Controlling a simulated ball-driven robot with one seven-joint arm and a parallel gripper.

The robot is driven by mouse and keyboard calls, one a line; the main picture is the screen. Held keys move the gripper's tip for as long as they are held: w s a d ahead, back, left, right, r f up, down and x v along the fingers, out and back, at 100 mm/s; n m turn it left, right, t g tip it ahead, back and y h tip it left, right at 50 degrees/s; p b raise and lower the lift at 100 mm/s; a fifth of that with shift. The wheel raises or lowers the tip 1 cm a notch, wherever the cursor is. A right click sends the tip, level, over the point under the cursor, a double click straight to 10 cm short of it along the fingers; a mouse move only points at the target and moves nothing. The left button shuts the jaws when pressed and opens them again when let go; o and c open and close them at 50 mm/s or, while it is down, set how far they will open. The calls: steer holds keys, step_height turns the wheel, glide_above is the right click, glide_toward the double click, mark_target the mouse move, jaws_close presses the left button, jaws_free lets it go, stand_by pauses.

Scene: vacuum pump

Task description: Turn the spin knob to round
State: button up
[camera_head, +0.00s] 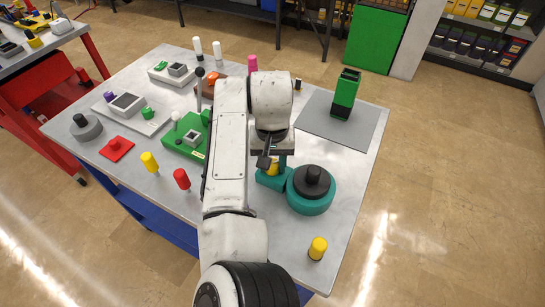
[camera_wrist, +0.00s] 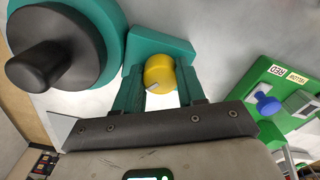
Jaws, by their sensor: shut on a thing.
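A yellow round knob (camera_wrist: 159,73) with a pale mark on its face sits on a teal block (camera_wrist: 160,48). My gripper (camera_wrist: 161,84) has its two teal fingers on either side of the knob and is shut on it. In the head view the yellow knob (camera_head: 272,169) shows only partly under my wrist, above the teal block (camera_head: 268,183). Beside the block is a larger round teal base (camera_head: 310,205) with a black knob (camera_head: 314,180) on top. It also shows at the left of the wrist view. I cannot read which way the yellow knob points.
A green box (camera_head: 185,146) with a lever stands left of my arm; its panel (camera_wrist: 279,105) has a blue knob and labels. Red (camera_head: 182,179) and yellow (camera_head: 149,161) pegs stand nearby. A grey mat (camera_head: 360,132) holds a green block (camera_head: 346,94).

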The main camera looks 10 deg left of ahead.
steer(key=m+p, duration=0.1)
steer(key=m, duration=0.2)
steer(key=shift+m, duration=0.4)
steer(key=m, duration=0.3)
steer(key=shift+m+p, duration=0.3)
steer(key=shift+p, duration=0.1)
steer(key=m, duration=0.3)
steer(key=shift+a+m, duration=0.1)
steer(key=shift+m, duration=0.2)
steer(key=m, duration=0.3)
steer(key=shift+w+m+p, duration=0.1)
steer(key=shift+m+p, duration=0.2)
steer(key=m, duration=0.3)
steer(key=shift+m, duration=0.3)
steer(key=m, duration=0.3)
steer(key=shift+w+m, duration=0.1)
steer(key=shift+m, duration=0.3)
steer(key=m+b, duration=0.1)
steer(key=m, duration=0.5)
steer(key=shift+w+m, duration=0.1)
steer(key=shift+m, duration=0.3)
